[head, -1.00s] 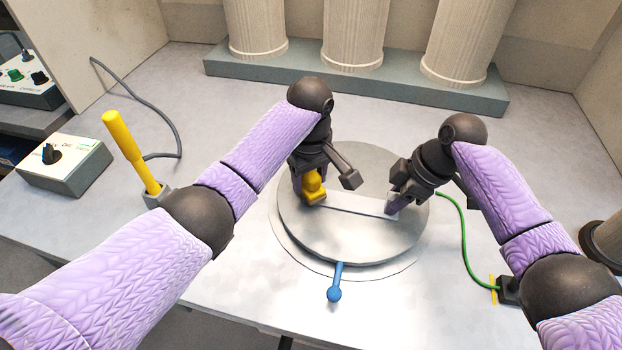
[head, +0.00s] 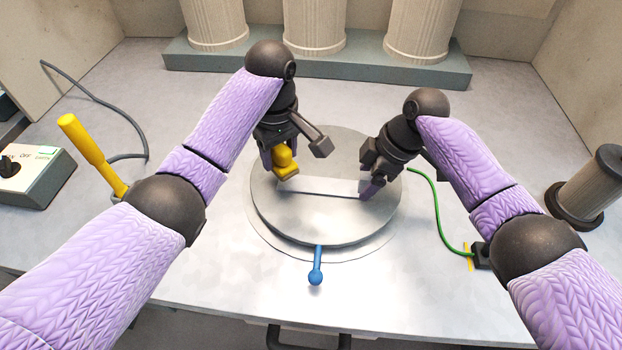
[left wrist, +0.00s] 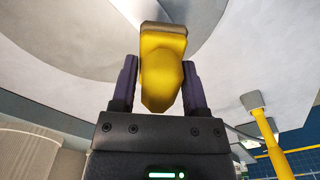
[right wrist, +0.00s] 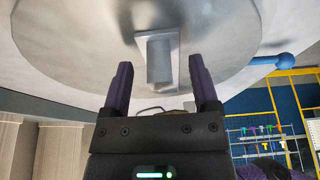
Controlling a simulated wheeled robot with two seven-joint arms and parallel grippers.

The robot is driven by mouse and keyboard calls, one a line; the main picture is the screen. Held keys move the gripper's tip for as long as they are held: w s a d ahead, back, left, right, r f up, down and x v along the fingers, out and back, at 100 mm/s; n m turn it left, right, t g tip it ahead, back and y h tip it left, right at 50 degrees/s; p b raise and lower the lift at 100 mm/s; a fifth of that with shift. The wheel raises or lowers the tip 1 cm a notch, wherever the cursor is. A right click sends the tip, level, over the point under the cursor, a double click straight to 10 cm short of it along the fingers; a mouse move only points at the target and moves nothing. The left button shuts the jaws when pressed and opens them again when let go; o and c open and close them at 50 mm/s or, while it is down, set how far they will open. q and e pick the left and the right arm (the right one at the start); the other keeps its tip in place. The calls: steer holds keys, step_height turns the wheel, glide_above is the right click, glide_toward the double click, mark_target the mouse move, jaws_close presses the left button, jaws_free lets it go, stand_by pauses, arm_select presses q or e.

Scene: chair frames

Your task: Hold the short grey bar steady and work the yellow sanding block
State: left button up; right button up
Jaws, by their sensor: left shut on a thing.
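The short grey bar (head: 330,187) lies flat on a round grey turntable (head: 320,227). My left gripper (head: 290,167) is shut on the yellow sanding block (left wrist: 162,70), which also shows in the head view (head: 285,160) at the bar's left end. I cannot tell whether the block touches the bar. My right gripper (head: 370,185) is at the bar's right end. In the right wrist view its fingers (right wrist: 160,80) are apart, with the bar (right wrist: 158,58) ahead between them and visible gaps on both sides.
A blue-knobbed lever (head: 316,272) sticks out from the turntable's front. A green cable (head: 437,205) runs at the right. A yellow-handled tool (head: 90,148) and a switch box (head: 35,175) stand left. Columns on a plinth (head: 320,73) line the back. The front table is clear.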

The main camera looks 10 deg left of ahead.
steer(key=v, duration=1.2)
